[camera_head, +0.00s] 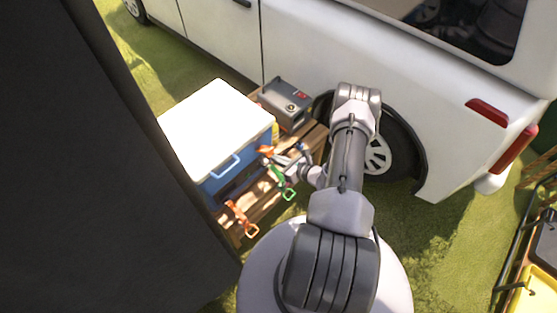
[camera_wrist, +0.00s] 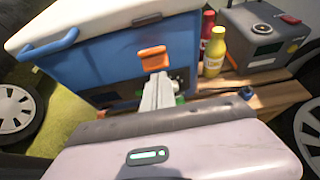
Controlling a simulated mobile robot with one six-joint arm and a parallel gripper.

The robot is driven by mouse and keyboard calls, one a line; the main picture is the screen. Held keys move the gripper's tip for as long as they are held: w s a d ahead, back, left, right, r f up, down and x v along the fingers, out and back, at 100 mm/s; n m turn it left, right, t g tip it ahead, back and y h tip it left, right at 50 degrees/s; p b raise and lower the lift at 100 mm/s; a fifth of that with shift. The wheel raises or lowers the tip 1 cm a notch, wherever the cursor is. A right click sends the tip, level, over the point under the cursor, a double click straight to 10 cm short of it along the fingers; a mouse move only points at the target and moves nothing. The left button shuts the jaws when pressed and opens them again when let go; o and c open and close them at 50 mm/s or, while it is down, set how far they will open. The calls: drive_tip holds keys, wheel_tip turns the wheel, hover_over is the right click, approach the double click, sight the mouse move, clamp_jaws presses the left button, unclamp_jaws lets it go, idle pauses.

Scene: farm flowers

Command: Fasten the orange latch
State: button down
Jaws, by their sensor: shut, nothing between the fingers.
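The blue cooler box with a white lid (camera_head: 216,125) stands on a wooden pallet-like platform, its lid down. In the wrist view its blue wall (camera_wrist: 105,68) fills the upper left. The orange latch (camera_wrist: 153,58) is on that wall, below the lid edge; it also shows in the head view (camera_head: 265,150). I cannot tell whether it is fastened. My gripper (camera_wrist: 158,79) is shut and empty, its fingertips right at the lower edge of the latch; contact is unclear. In the head view my gripper (camera_head: 280,160) is beside the cooler wall.
A red bottle (camera_wrist: 207,32) and a yellow bottle (camera_wrist: 215,52) stand right of the latch. A grey box (camera_wrist: 262,35) is farther right. An orange-handled item (camera_head: 240,215) and a green one (camera_head: 284,185) lie near the platform edge. A white van (camera_head: 400,60) stands behind.

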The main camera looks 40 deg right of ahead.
sight(271, 149)
drive_tip(key=shift+r, duration=0.1)
drive_tip(key=r+g+p, duration=0.1)
drive_tip(key=r+p, duration=0.1)
drive_tip(key=p, duration=0.1)
drive_tip(key=shift+w+g, duration=0.3)
drive_tip(key=shift+g, duration=0.1)
drive_tip(key=shift+w+r+g+p, duration=0.35)
drive_tip(key=shift+r+g+p, duration=0.45)
drive_tip(key=shift+g+p, duration=0.15)
drive_tip(key=shift+w+a+r+g+p, duration=0.1)
drive_tip(key=shift+w+r+g+p, duration=0.6)
drive_tip(key=shift+g, duration=0.55)
drive_tip(key=shift+w+r, duration=0.35)
drive_tip(key=shift+w, duration=0.2)
drive_tip(key=shift+r, duration=0.15)
drive_tip(key=shift+r, duration=0.7)
